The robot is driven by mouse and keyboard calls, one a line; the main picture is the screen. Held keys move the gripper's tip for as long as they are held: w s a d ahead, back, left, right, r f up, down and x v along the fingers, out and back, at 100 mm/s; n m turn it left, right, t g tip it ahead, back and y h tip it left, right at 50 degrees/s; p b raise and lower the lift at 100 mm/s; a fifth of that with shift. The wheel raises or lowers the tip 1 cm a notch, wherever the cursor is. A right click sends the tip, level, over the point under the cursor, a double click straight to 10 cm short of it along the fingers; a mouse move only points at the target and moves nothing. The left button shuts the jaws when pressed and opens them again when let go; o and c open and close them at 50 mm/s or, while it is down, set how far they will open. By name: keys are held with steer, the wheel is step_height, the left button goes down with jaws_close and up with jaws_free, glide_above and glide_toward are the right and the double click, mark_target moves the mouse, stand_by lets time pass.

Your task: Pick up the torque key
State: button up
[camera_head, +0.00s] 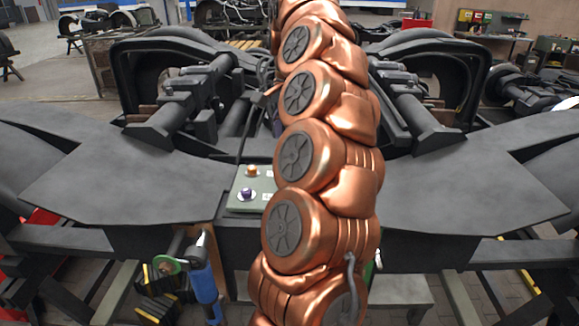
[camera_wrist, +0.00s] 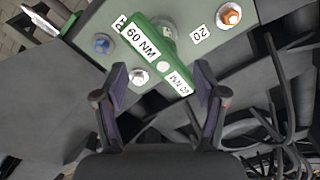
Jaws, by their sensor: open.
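The torque key, a green bar marked 60 NM (camera_wrist: 152,45), lies over the green panel in the wrist view, slanting from upper left to lower right. My gripper (camera_wrist: 160,72) is open. Its two dark fingers stand apart on either side of the key's lower part, and nothing is clamped between them. I cannot tell how far above the panel the fingertips are. In the head view my copper arm covers the middle. The key and gripper cannot be made out there.
The green panel (camera_head: 239,199) carries an orange fitting (camera_wrist: 229,16), a blue-violet one (camera_wrist: 103,44) and a silver one (camera_wrist: 139,77). Black cables (camera_wrist: 275,130) lie to the right in the wrist view. A blue-handled tool (camera_head: 205,287) hangs at the bogie's front.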

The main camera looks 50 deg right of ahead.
step_height(320, 180, down, 2)
steer(key=shift+f+b, duration=0.2)
steer(key=shift+b, duration=0.65)
steer(key=shift+w+f, duration=0.1)
steer(key=shift+f, duration=0.7)
steer(key=shift+d+f+p, duration=0.1)
steer(key=shift+f+p, duration=0.3)
steer(key=shift+f, duration=0.05)
steer(key=shift+f+p, duration=0.35)
steer(key=shift+f, duration=1)
jaws_close()
